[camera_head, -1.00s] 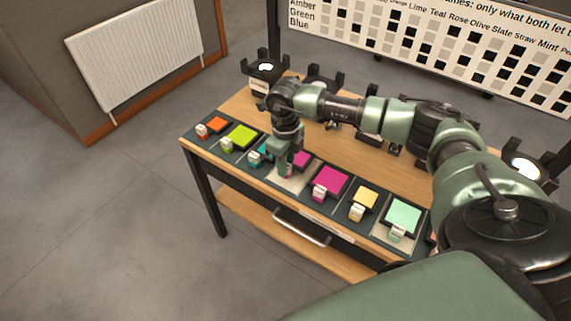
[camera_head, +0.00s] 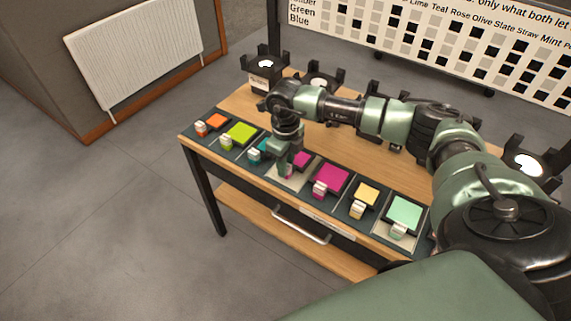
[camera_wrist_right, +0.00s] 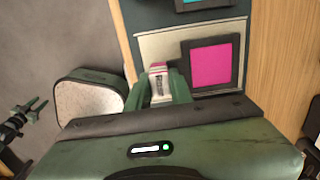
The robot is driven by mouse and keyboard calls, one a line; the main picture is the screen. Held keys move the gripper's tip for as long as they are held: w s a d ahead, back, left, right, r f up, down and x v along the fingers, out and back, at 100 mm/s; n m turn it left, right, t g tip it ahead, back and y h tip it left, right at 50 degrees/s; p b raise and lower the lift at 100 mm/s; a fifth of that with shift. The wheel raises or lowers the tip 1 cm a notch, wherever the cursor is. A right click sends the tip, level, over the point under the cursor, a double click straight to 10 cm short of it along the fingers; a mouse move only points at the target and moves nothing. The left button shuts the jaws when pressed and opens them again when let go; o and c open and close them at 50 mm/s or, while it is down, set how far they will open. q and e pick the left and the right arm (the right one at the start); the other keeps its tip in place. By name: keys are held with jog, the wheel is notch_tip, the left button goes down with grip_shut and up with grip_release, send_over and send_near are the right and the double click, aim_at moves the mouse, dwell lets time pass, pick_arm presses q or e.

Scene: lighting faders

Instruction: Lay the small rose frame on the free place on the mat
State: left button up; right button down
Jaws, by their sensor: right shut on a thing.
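The small rose frame (camera_head: 302,160) has a magenta pane in a dark border; it shows larger in the right wrist view (camera_wrist_right: 211,65). My right gripper (camera_head: 287,172) is shut on its pale tab (camera_wrist_right: 158,82), which shows between the fingers. The frame is over a pale place (camera_wrist_right: 160,45) on the dark mat (camera_head: 342,222), between the teal frame (camera_head: 260,150) and a larger magenta frame (camera_head: 330,180). I cannot tell whether it touches the mat. A forked green part, perhaps my left gripper, is small at the wrist view's left edge (camera_wrist_right: 22,118).
Orange (camera_head: 215,121) and lime (camera_head: 240,134) frames lie left on the mat; straw (camera_head: 366,194) and mint (camera_head: 404,212) frames lie right. Black pronged lamp stands (camera_head: 265,72) are behind. A drawer handle (camera_head: 301,226) is below the front edge.

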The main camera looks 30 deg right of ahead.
jog(key=shift+f+b, duration=0.4)
jog(key=shift+f, duration=0.15)
jog(key=c, duration=1.2)
grip_release()
jog(key=shift+o, duration=0.2)
jog(key=shift+r, duration=0.1)
notch_tip(320, 180, up, 8)
jog(key=shift+f+b, duration=0.25)
jog(key=shift+b, duration=0.1)
notch_tip(320, 180, up, 7)
jog(key=p, duration=0.4)
jog(key=shift+r+p, duration=0.15)
jog(key=shift+p, duration=0.15)
jog(key=shift+a, duration=0.1)
